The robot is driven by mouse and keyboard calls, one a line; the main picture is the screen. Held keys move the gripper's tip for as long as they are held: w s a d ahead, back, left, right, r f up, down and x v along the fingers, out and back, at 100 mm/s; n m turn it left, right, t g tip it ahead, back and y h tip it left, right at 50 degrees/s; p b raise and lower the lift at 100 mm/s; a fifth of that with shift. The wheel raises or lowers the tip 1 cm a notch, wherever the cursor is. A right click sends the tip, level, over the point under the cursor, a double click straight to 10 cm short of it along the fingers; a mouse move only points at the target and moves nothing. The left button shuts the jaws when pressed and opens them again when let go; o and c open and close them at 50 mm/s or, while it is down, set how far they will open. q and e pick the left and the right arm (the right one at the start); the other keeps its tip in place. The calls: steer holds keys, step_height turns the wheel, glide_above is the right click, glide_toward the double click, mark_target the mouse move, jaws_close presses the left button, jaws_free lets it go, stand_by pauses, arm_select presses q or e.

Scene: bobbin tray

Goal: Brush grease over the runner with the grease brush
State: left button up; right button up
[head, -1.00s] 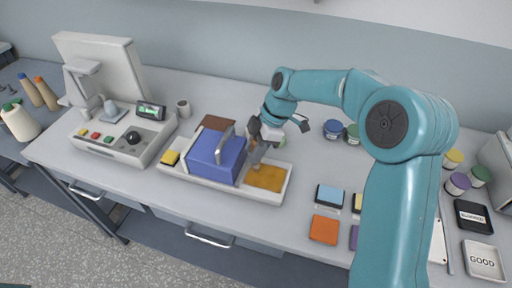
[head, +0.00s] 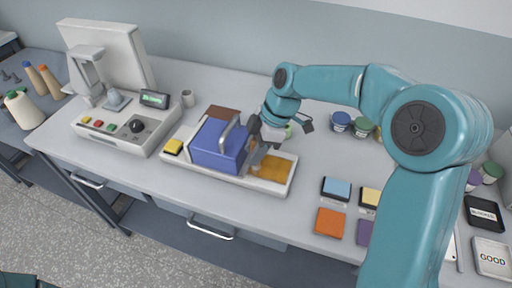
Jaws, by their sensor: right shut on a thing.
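My right gripper (head: 257,134) is over the white tray (head: 225,180) and is shut on the grease brush (head: 256,156), a small brownish-grey tool. No part is clearly recognisable as the runner; the area under the gripper is partly hidden. My left gripper is out of view.
A yellow block (head: 173,147) lies at the tray's left end. A control box with a black knob (head: 137,126) stands left of it. Blue (head: 341,121) and green jars stand behind, at right. Coloured pads, one orange (head: 330,222), lie at front right. Bench between tray and pads is clear.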

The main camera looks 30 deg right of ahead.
steer(key=shift+w+d+r+p, duration=0.1)
steer(key=shift+w+d+p, duration=0.4)
steer(key=shift+w+d, duration=0.85)
steer(key=shift+d, duration=0.2)
steer(key=shift+w+d+p, duration=0.6)
steer(key=shift+d+p, duration=0.05)
steer(key=shift+p, duration=0.05)
steer(key=shift+s+a+b, duration=0.4)
steer(key=shift+a+b, duration=0.05)
steer(key=shift+b, duration=0.15)
steer(key=shift+s+a, duration=0.3)
steer(key=shift+s+a+f+b, duration=0.25)
steer(key=shift+s+a+b, duration=0.2)
steer(key=shift+b, duration=0.3)
steer(key=shift+s+a+r+b, duration=0.15)
steer(key=shift+s+a+b, duration=0.45)
steer(key=shift+s+a, duration=0.35)
steer(key=shift+w, duration=0.1)
steer(key=shift+r, duration=0.15)
